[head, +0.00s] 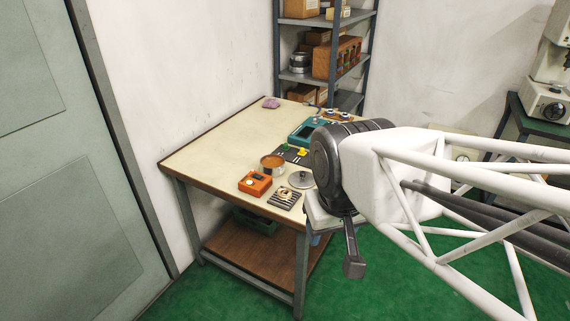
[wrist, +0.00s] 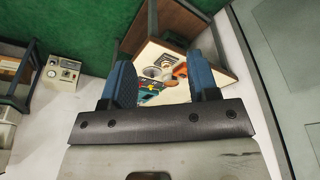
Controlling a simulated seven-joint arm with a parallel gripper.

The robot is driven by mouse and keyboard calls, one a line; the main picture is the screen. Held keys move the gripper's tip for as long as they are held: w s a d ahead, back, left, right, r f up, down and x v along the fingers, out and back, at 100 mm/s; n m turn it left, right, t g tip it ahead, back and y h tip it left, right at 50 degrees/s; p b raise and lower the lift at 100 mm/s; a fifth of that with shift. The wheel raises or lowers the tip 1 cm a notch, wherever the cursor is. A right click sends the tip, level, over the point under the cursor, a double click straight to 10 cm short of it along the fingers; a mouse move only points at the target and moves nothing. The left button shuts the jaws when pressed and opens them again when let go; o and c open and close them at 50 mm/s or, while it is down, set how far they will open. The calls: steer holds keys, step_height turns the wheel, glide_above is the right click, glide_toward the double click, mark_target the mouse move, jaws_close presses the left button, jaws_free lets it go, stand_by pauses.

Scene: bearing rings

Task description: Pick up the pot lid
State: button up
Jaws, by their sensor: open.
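The pot lid (head: 301,179) is a round grey disc with a small knob. It lies near the front right edge of the worktable in the head view, beside an open metal pot (head: 272,165) with brownish contents. In the wrist view a pale round shape (wrist: 152,72), probably the lid, shows between the fingers at a distance. My gripper (wrist: 163,76) is open and empty, with two blue-padded fingers wide apart. In the head view my gripper is right of the table and apart from the lid; part of it is hidden behind my wrist.
The worktable (head: 215,145) is clear on its left. An orange box (head: 255,183) and a striped block (head: 285,198) lie close to the lid. A teal tray (head: 305,131) is farther back. A shelf rack (head: 300,77) stands behind the table.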

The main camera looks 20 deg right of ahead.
steer(key=shift+w, duration=0.1)
steer(key=m+g+h, duration=0.2)
steer(key=m+g, duration=0.1)
steer(key=m, duration=1.5)
glide_above(303, 172)
steer(key=a, duration=0.1)
step_height(303, 172, down, 24)
steer(key=shift+a+r, duration=0.15)
steer(key=shift+r, duration=0.1)
steer(key=shift+f, duration=0.25)
steer(key=shift+f, duration=0.1)
steer(key=shift+d+f, duration=0.25)
steer(key=shift+f, duration=0.95)
